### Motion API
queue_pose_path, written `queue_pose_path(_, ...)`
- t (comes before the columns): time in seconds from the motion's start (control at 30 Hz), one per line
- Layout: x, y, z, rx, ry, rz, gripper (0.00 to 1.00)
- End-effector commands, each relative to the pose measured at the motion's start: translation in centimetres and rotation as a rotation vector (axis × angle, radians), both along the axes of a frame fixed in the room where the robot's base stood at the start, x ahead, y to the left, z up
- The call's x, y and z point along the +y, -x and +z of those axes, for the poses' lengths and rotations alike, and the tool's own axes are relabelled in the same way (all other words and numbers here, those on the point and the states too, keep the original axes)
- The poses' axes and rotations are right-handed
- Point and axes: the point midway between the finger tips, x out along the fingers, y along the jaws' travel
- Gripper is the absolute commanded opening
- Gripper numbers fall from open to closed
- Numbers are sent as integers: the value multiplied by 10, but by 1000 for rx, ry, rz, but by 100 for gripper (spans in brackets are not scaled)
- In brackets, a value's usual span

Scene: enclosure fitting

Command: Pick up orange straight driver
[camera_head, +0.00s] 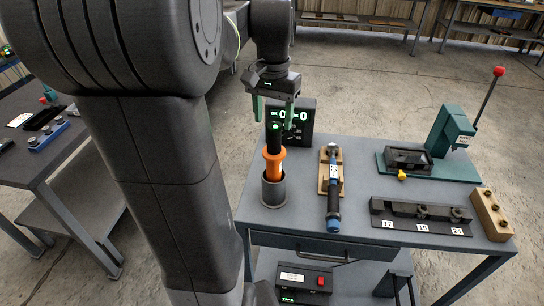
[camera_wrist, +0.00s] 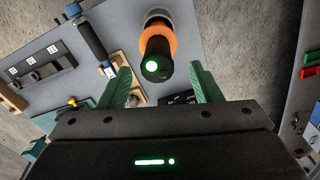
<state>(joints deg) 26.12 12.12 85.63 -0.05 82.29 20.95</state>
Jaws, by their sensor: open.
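The orange straight driver (camera_head: 273,162) stands upright in a grey cylindrical holder (camera_head: 273,190) at the left side of the table. It has an orange collar and a black upper body with a green light on its end. My gripper (camera_head: 274,114) is open above it, its green fingers pointing down. In the wrist view the driver (camera_wrist: 157,52) shows end-on with its lit green tip, ahead of the open fingers (camera_wrist: 159,88) and roughly midway between them. Nothing is held. The driver's lower end is hidden in the holder.
A blue-and-black wrench-like tool (camera_head: 334,190) lies on a wooden rest to the right. A display box (camera_head: 298,125) stands close behind the driver. Further right are a numbered socket rack (camera_head: 420,217), a wooden block (camera_head: 491,215) and a green lever press (camera_head: 448,130).

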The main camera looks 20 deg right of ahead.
Motion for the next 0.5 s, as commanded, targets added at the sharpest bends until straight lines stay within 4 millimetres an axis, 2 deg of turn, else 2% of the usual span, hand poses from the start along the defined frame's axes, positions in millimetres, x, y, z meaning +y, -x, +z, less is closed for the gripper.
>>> queue_pose_path(0.1,0,0,-18,3,-2,1,58)
queue_pose_path(0.37,-1,1,-38,3,-2,1,58)
queue_pose_path(0.5,-2,3,-60,4,-2,0,58)
